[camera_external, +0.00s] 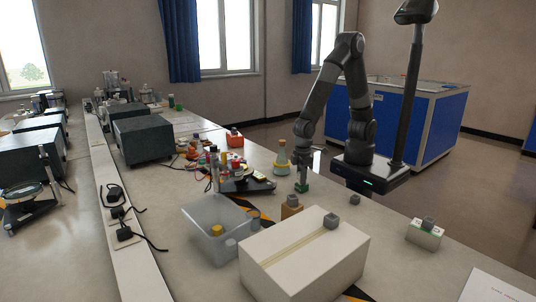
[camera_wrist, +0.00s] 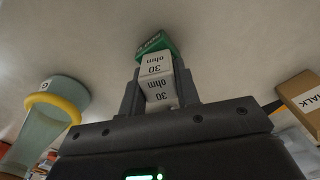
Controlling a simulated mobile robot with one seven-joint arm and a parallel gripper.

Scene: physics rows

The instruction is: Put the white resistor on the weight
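The white resistor (camera_wrist: 158,82), a small white block printed "30 ohm", sits between the fingers of my gripper (camera_wrist: 160,92) in the wrist view. Both fingers touch its sides. A green block (camera_wrist: 155,45) shows just beyond it, and also at my gripper (camera_external: 303,178) in the external view (camera_external: 302,188), where I cannot make out the white resistor. Several small grey knobbed pieces look like weights: on the large white box (camera_external: 331,220), at its far corner (camera_external: 354,199), on the chalk box (camera_external: 292,200) and on a green-white box (camera_external: 428,222). I cannot tell which is meant.
A flask with a yellow ring (camera_external: 282,160) stands close behind my gripper; it is at left in the wrist view (camera_wrist: 52,112). The brown chalk box (camera_wrist: 302,98) is at right there. A translucent bin (camera_external: 205,240) and the large white box (camera_external: 300,258) fill the front.

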